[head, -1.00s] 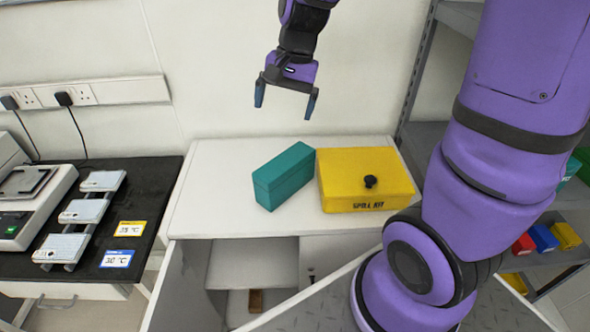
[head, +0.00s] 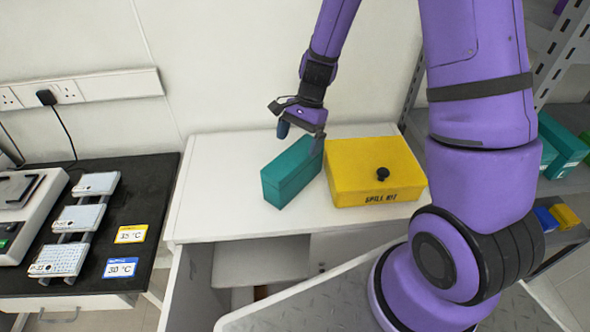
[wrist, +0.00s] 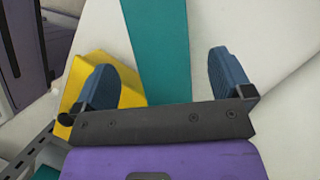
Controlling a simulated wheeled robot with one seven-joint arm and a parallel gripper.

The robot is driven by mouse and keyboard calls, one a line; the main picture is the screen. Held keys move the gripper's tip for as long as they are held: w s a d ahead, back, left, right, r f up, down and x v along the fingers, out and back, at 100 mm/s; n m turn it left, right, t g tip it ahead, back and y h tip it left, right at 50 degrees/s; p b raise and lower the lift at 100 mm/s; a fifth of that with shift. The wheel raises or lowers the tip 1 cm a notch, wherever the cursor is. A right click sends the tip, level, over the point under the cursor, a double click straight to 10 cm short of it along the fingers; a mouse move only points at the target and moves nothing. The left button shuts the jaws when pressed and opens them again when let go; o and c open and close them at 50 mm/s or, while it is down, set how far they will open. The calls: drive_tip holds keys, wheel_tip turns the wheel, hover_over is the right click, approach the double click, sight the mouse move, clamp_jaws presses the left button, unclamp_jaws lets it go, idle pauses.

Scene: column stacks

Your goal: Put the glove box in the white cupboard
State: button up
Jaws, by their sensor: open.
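The teal box (head: 291,172), which I take to be the glove box, lies on top of the white cupboard (head: 207,190). No label on it can be read. My gripper (head: 301,137) is open and empty, pointing down at the far end of the teal box. In the wrist view the teal box (wrist: 157,45) shows as a band between my two spread fingers (wrist: 165,78), with space on both sides. Whether the fingers reach below its top I cannot tell. The cupboard's front is partly open, showing an inner shelf (head: 262,262).
A yellow spill kit box (head: 375,170) with a black knob stands close right of the teal box. A black bench (head: 150,200) with instruments is at the left. Grey shelving (head: 567,185) with more teal boxes is at the right. The cupboard top's left side is clear.

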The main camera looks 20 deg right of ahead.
sight(294, 155)
drive_tip(key=shift+x, duration=3.35)
drive_tip(key=c, duration=1.4)
drive_tip(key=shift+o, duration=0.2)
drive_tip(key=shift+r, duration=0.15)
